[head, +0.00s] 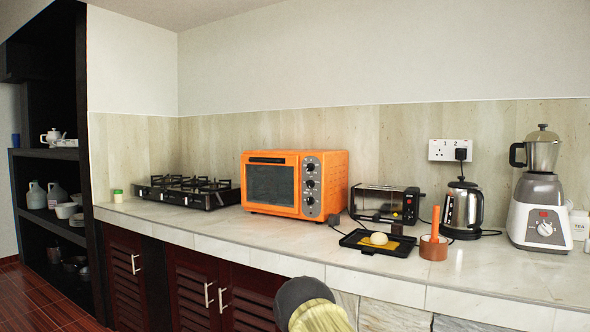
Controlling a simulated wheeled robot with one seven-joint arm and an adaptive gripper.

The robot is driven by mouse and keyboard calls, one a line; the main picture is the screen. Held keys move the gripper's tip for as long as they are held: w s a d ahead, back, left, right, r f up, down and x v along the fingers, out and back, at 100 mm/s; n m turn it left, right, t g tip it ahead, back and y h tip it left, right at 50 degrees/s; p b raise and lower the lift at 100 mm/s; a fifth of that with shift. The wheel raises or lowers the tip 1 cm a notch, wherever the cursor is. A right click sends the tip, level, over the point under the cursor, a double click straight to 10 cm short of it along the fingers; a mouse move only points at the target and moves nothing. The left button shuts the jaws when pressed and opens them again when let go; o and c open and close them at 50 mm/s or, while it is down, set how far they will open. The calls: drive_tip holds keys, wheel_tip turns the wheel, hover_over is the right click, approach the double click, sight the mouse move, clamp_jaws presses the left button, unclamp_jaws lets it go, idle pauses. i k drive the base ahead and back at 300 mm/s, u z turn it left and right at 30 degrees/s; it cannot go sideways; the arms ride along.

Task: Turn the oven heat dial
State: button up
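The orange oven (328,172) stands on the stone counter, left of the picture's middle. Its dark glass door (271,186) is shut. A silver panel to the right of the door carries several dark knobs in a column: an upper knob (310,167), a middle knob (310,184) and a lower knob (310,201). I cannot read the markings, so which one is the heat dial and how it is set cannot be told. My gripper is not in view. A rounded grey and cream shape, which seems to be part of my arm, shows at the bottom edge, below the counter front.
A gas stove (187,190) is left of the oven. A toaster (385,204), a black tray (378,243), an orange mortar (433,247), a kettle (462,209) and a blender (540,205) stand to its right. The counter (225,224) is bare before the oven.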

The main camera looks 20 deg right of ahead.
sight(311, 167)
drive_tip(key=u, duration=0.15)
drive_tip(key=i, duration=1.1)
drive_tip(key=z, duration=0.75)
